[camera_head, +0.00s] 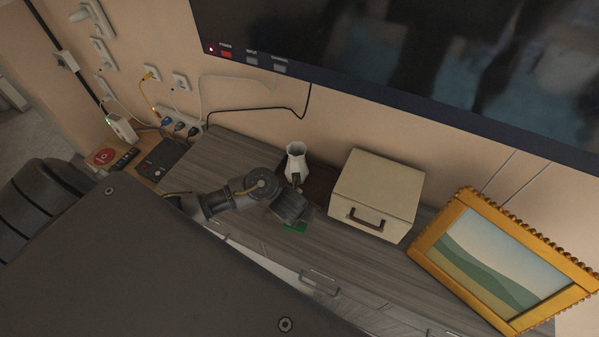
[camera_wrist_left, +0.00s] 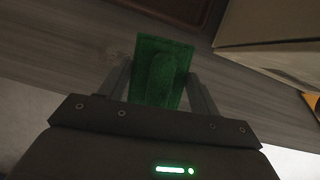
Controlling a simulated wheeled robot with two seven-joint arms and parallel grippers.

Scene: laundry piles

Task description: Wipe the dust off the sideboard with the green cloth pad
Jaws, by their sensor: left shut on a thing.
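The green cloth pad (camera_head: 297,227) shows as a small green patch on the sideboard top, mostly hidden under my left gripper (camera_head: 292,212). In the left wrist view the pad (camera_wrist_left: 162,72) sits between the two fingers of my left gripper (camera_wrist_left: 163,80), which is shut on it. The pad has a raised grip in its middle. The sideboard (camera_head: 340,258) has a grey wood-grain top, also seen in the wrist view (camera_wrist_left: 60,52). I cannot make out dust clearly on it. My right gripper is in neither view.
A white pitcher (camera_head: 296,163) stands just behind my left gripper. A cream box (camera_head: 378,190) with a dark handle is close to its right. A gold picture frame (camera_head: 440,243) leans at the right end. Cables and a dark device (camera_head: 165,158) are at the left end.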

